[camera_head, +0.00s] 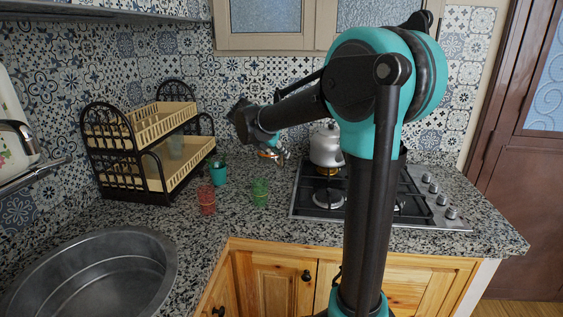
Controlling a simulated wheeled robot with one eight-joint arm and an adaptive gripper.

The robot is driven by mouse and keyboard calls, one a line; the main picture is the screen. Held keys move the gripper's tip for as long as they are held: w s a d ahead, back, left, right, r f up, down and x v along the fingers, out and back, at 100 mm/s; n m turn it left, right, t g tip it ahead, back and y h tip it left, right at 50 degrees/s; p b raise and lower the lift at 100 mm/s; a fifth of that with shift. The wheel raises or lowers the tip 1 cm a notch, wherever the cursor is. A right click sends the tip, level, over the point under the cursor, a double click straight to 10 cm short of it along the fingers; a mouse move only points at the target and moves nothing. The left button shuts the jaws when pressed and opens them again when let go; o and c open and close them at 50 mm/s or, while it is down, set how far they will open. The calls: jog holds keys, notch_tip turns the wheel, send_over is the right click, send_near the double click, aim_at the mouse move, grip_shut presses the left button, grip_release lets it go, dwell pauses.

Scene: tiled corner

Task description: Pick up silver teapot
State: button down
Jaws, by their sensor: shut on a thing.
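The silver teapot (324,148) is at the back left of the black gas hob, over a brass-coloured burner part. Its right side is partly hidden behind my arm. My gripper (278,154) is at the left side of the teapot, low above the counter, and is shut on it. The fingers are small and dark in this view, so the exact part of the teapot between them is hard to make out. I cannot tell whether the teapot's base touches the hob.
The hob (314,213) has a row of knobs on its right. A red glass (207,199), a green glass (259,192) and a teal cup (218,173) stand left of it. A two-tier dish rack (153,175) is at the back left, with a round sink (95,270) in front.

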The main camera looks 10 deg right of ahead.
jog(key=shift+r, duration=6.35)
jog(key=c, duration=2.1)
grip_release()
grip_shut()
